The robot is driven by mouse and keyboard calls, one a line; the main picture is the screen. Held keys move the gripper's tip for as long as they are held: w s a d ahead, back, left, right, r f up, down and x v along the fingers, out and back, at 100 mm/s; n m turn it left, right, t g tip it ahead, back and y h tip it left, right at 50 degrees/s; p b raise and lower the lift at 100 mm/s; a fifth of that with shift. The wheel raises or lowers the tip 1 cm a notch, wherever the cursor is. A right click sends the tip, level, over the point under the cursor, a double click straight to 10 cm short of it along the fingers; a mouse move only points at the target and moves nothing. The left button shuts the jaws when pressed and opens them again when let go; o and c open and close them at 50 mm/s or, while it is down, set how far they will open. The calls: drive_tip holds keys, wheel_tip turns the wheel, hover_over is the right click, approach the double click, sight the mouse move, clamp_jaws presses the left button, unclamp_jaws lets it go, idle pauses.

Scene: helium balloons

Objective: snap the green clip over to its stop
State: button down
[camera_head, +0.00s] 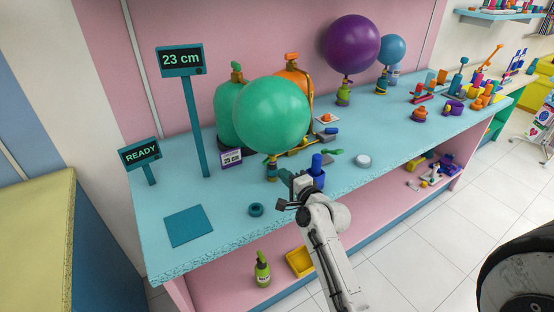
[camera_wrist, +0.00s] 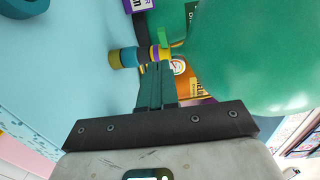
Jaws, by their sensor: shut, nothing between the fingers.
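A large green balloon (camera_head: 271,115) stands on a small teal-and-yellow holder (camera_head: 271,172) on the blue counter. In the wrist view the holder (camera_wrist: 125,58) lies sideways, with the balloon (camera_wrist: 255,55) to its right. A small light green tab, which looks like the green clip (camera_wrist: 163,37), sticks out at the holder's yellow collar. I cannot tell it apart clearly in the head view. My gripper (camera_head: 285,175) is shut and empty, just right of the holder. In the wrist view its fingertips (camera_wrist: 156,68) are close to the collar; whether they touch is unclear.
Green and orange tanks (camera_head: 298,82) stand behind the balloon. A blue bottle (camera_head: 316,172) is close beside my gripper. A purple balloon (camera_head: 351,44) stands farther right. A teal ring (camera_head: 256,210) and a flat square (camera_head: 189,226) lie left, with free counter around them. A sign (camera_head: 181,61) reads 23 cm.

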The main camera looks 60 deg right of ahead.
drive_tip(key=f+v, duration=0.1)
drive_tip(key=v, duration=1.2)
drive_tip(key=shift+f+b, duration=0.15)
drive_tip(key=shift+b, duration=0.25)
idle(0.5)
drive_tip(key=w+a+f+n+g+y, duration=0.1)
drive_tip(key=a+f+n+g+y, duration=0.1)
drive_tip(key=a+f+n+y, duration=0.45)
drive_tip(key=w+a+f+n+g+y, duration=0.25)
drive_tip(key=a+n, duration=0.45)
drive_tip(key=a, duration=0.4)
drive_tip(key=s+a+f+n+g, duration=0.3)
drive_tip(key=s+a+n+g, duration=0.5)
drive_tip(key=s+n, duration=0.2)
drive_tip(key=shift+s+f+g, duration=0.15)
drive_tip(key=shift+s+g, duration=0.2)
drive_tip(key=shift+s, duration=0.55)
